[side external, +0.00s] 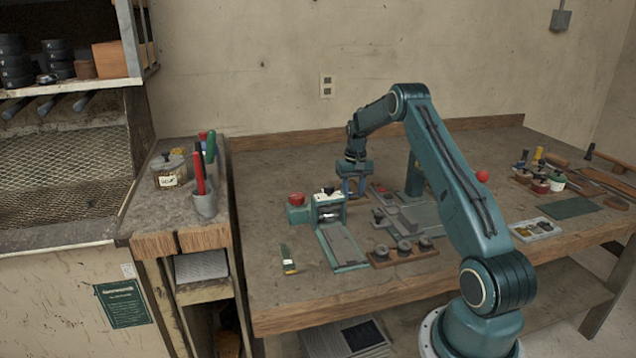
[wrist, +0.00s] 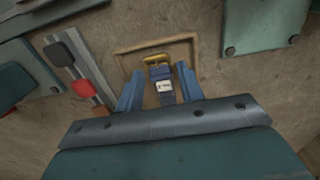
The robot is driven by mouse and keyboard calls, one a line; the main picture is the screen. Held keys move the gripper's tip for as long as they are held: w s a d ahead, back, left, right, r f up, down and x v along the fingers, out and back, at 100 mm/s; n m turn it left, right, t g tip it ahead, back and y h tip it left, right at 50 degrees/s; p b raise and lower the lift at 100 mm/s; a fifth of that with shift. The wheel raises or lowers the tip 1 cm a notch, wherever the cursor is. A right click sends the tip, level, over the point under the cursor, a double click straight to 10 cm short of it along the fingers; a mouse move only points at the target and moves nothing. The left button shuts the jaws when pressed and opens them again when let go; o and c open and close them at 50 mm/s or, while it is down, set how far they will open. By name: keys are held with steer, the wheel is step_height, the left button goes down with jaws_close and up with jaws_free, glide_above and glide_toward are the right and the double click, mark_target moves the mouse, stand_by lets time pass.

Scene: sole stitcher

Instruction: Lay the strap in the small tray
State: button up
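A short dark blue strap (wrist: 165,97) with a brass buckle (wrist: 157,61) and a small pale label shows in the wrist view. It lies between the two blue fingers of my gripper (wrist: 160,84). The fingers stand apart, with a narrow gap beside the strap, so the gripper looks open. A small tan tray (wrist: 152,41) frames the strap and fingertips, its far rim beyond the buckle. I cannot tell whether the strap touches its floor. In the side view my gripper (side external: 353,186) points down low over the bench; strap and tray are not distinguishable there.
A teal machine with a red knob (side external: 296,199) stands left of my gripper. A wooden block with dark knobs (side external: 403,252) is in front. The bench's left front is mostly clear.

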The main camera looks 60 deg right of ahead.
mark_target(353, 193)
steer(key=shift+o, duration=0.9)
steer(key=shift+r, duration=0.1)
step_height(353, 193, up, 12)
steer(key=shift+a+r, duration=0.1)
steer(key=shift+r, duration=0.05)
stand_by(0.5)
